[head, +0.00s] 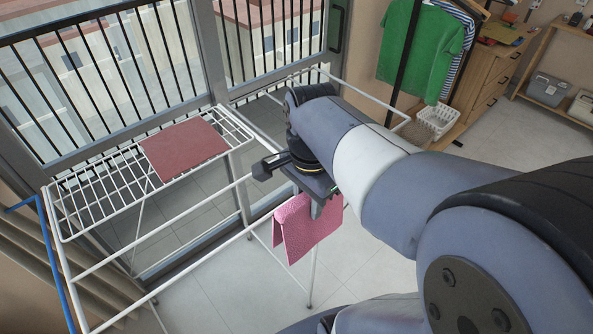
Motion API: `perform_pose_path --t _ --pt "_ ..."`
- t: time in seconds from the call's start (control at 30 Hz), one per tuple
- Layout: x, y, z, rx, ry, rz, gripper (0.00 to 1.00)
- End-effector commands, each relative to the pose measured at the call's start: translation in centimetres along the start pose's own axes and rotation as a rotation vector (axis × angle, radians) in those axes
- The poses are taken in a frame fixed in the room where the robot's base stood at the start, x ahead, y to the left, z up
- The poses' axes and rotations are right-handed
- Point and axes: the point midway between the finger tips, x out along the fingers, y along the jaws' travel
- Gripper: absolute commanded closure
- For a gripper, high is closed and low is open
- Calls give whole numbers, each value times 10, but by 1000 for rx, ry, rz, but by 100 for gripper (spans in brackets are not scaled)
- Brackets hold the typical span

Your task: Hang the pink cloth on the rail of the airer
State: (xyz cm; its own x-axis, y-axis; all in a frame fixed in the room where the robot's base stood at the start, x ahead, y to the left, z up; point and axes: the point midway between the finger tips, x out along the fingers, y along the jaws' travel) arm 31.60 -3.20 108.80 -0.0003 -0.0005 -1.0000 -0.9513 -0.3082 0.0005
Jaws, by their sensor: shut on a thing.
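The pink cloth (296,236) hangs below my gripper (318,208), with one part lower than the other. My gripper is shut on its upper part; the fingertips are partly hidden by the arm and cloth. The airer (86,262) is a white wire frame on the left and centre. Its front rail (205,258) runs up to the cloth's upper left edge and passes out of sight behind it. I cannot tell whether the cloth rests on the rail or only lines up with it.
A dark red cloth (184,149) lies flat on the airer's left wing. A green garment (427,48) hangs on a stand at the back, beside a white basket (437,120) and a wooden drawer unit (487,75). A barred balcony railing stands behind. Floor right of the cloth is clear.

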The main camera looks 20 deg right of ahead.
Motion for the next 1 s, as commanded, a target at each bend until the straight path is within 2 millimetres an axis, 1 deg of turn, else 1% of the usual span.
perform_pose_path --t 0.1,1.0 --pt "0 -10 0 -3 0 0 94" --pt "0 -83 0 -2 0 -1 94"
